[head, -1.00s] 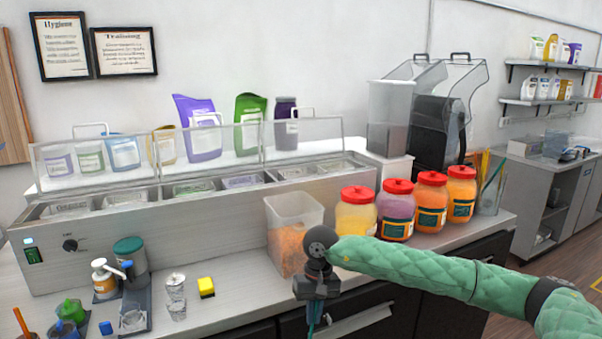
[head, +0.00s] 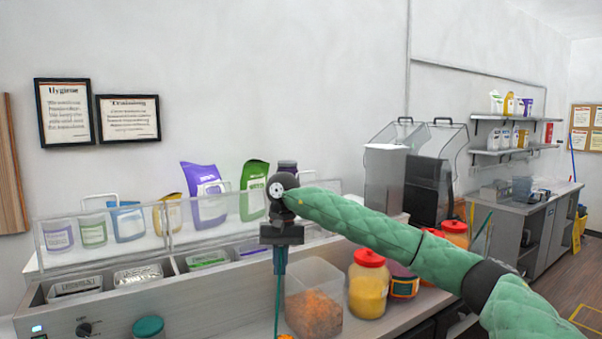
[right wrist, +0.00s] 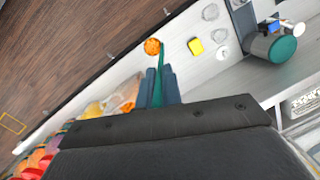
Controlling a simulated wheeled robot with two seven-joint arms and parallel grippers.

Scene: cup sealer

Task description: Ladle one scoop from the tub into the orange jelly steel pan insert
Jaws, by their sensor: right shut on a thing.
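My right gripper (head: 280,262) is shut on the teal handle of a ladle (head: 278,300), which hangs down in front of the counter unit. In the right wrist view the ladle handle (right wrist: 161,62) runs between the fingers to a bowl filled with orange bits (right wrist: 152,46). The clear tub (head: 314,275) holds orange bits at its bottom and stands just right of the ladle, apart from it. Steel pan inserts (head: 75,287) sit in a row in the unit, left of my gripper. Their labels are too small to read, so I cannot tell which is orange jelly. My left gripper is out of view.
A clear raised guard (head: 150,225) runs behind the pan row, with pouches and jars behind it. Red-lidded jars (head: 368,290) stand right of the tub.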

